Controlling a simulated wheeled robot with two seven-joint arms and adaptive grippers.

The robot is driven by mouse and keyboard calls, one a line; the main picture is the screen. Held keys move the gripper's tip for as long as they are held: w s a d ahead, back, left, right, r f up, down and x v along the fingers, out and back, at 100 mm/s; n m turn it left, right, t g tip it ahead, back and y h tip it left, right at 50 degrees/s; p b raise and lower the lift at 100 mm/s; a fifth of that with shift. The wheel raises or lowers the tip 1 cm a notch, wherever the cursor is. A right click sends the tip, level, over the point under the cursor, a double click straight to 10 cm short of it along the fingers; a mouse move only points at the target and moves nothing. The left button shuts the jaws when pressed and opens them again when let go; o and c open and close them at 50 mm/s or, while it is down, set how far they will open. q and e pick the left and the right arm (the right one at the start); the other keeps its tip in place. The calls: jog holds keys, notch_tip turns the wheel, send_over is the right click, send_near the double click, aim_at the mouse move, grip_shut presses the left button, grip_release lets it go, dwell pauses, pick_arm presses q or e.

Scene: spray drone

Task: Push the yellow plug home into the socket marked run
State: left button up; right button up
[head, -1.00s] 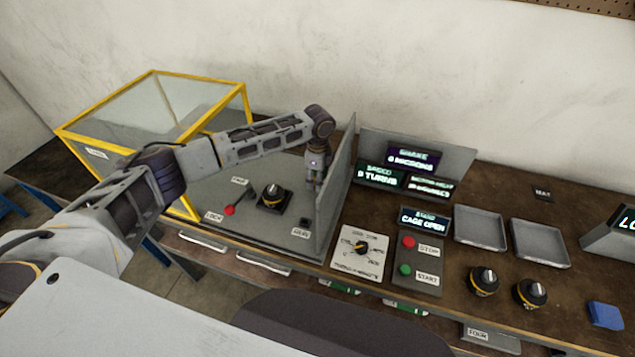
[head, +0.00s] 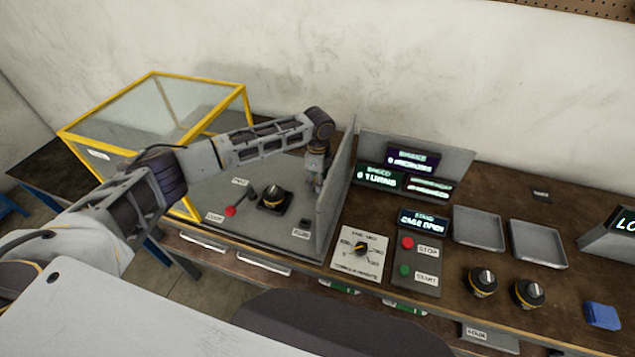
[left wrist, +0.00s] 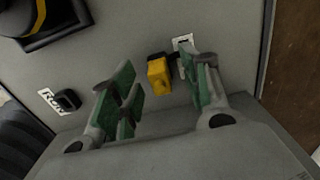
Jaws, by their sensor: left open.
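The yellow plug (left wrist: 159,76) shows in the left wrist view, at a black holder or socket (left wrist: 157,58) beside a small white label. I cannot tell how deep it sits. My left gripper (left wrist: 160,72) is open, with its green-padded fingers on either side of the plug and a gap to each. In the head view my left gripper (head: 316,183) is low beside the grey upright panel, and hides the plug. The black socket (left wrist: 67,100) labelled RUN is empty, left of the fingers in the wrist view; it also shows in the head view (head: 305,223). My right gripper is out of view.
The grey upright panel (head: 334,195) stands close to the right of my left gripper. A black and yellow knob-like unit (head: 274,197) and a red-tipped lever (head: 230,211) are to its left. The yellow-framed clear cage (head: 155,110) stands raised behind my left arm.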

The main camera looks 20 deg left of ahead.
pick_arm(q)
jog(key=shift+p, duration=0.6)
dwell(0.8)
grip_shut()
dwell(0.5)
jog(key=shift+r+p, duration=2.05)
jog(key=shift+p, duration=0.2)
jog(key=shift+r+p, duration=0.95)
jog(key=shift+r, duration=0.05)
jog(key=shift+a+f, duration=0.1)
